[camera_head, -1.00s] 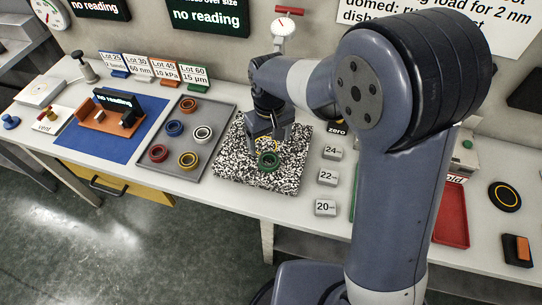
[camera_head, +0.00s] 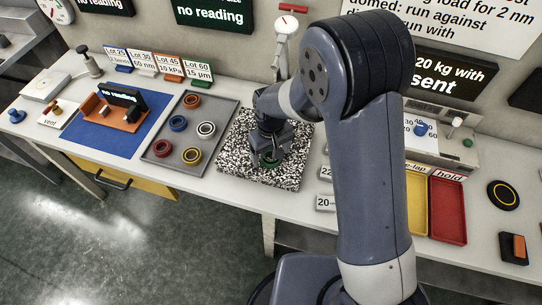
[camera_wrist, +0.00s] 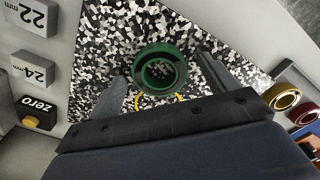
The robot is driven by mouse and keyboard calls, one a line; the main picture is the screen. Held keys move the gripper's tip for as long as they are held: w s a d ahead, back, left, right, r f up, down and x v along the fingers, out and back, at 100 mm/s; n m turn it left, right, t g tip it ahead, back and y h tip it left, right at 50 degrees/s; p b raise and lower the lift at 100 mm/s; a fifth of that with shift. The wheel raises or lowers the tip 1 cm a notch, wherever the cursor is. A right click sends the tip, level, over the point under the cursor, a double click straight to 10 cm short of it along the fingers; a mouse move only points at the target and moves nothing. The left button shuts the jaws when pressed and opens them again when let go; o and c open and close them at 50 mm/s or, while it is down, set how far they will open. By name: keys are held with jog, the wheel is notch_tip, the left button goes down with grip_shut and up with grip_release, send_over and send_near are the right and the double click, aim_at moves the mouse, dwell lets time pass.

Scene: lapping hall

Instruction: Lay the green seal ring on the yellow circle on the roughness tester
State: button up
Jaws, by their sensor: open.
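The green seal ring (camera_head: 268,159) lies on the black-and-white speckled plate (camera_head: 232,157). In the wrist view the green ring (camera_wrist: 160,70) is between the two finger ends of my gripper (camera_wrist: 164,68), which is open, with gaps at both sides. In the head view my gripper (camera_head: 269,148) is low over the ring and partly covers it. A thin yellow circle (camera_wrist: 172,97) on the speckled plate shows partly beside the ring, towards my palm. Another yellow circle (camera_head: 504,195) is on a round black pad at far right. I cannot tell which object is the roughness tester.
A grey tray (camera_head: 172,147) with several coloured rings stands left of the plate. Size blocks (camera_head: 325,203) stand at its right. Yellow (camera_head: 417,205) and red (camera_head: 448,210) trays lie further right. An orange fixture with a display (camera_head: 118,98) sits on a blue mat.

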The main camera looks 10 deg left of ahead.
jog(key=shift+c, duration=0.3)
jog(key=c, duration=1.1)
jog(key=shift+r, duration=0.15)
